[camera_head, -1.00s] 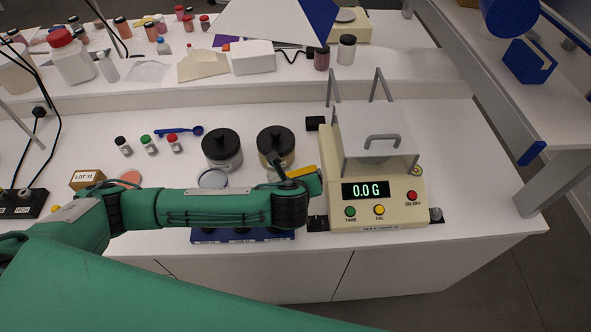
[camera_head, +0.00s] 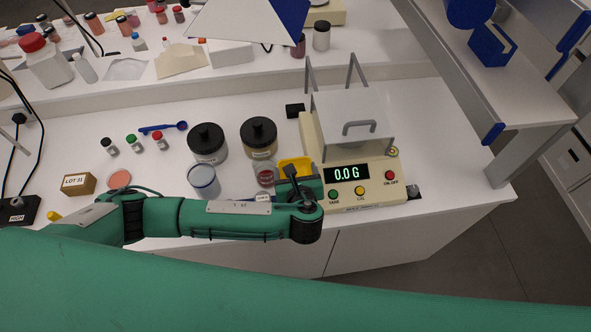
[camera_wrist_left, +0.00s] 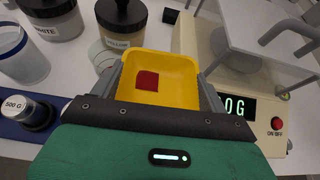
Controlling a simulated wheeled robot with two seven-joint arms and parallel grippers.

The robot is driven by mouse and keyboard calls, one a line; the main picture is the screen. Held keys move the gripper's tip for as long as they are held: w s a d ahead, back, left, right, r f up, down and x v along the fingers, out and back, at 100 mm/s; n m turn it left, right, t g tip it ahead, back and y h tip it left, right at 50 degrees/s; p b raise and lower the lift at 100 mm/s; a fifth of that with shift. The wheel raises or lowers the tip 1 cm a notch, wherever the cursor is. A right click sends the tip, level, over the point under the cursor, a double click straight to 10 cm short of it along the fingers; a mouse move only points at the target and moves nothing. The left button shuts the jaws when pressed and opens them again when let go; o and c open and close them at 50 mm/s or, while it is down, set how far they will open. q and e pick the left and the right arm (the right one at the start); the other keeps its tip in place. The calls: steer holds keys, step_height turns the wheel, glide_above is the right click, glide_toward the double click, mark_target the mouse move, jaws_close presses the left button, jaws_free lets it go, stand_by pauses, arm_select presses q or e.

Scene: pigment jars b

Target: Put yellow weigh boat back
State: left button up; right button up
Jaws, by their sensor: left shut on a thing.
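The yellow weigh boat (camera_wrist_left: 180,68) is held by my left gripper (camera_wrist_left: 165,85), whose two fingers are on either side of it in the left wrist view. A dark red patch (camera_wrist_left: 147,80) lies inside the boat. In the head view the boat (camera_head: 295,165) shows beyond my left gripper (camera_head: 297,182), just left of the scale (camera_head: 378,185). The scale reads 0.0 G, and its clear shield with a grey handle (camera_head: 358,128) stands over the pan. The boat's underside is hidden. My right gripper is not in view.
Two dark-lidded jars (camera_head: 207,143) (camera_head: 258,136) stand behind the arm. An open clear cup (camera_head: 204,181) and a small glass with red contents (camera_head: 265,174) are close to the gripper. A blue weight block (camera_wrist_left: 18,132) is at left. Free table lies right of the scale.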

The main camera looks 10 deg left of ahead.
arm_select(q)
steer(key=shift+r+p, duration=0.3)
steer(key=shift+r, duration=0.25)
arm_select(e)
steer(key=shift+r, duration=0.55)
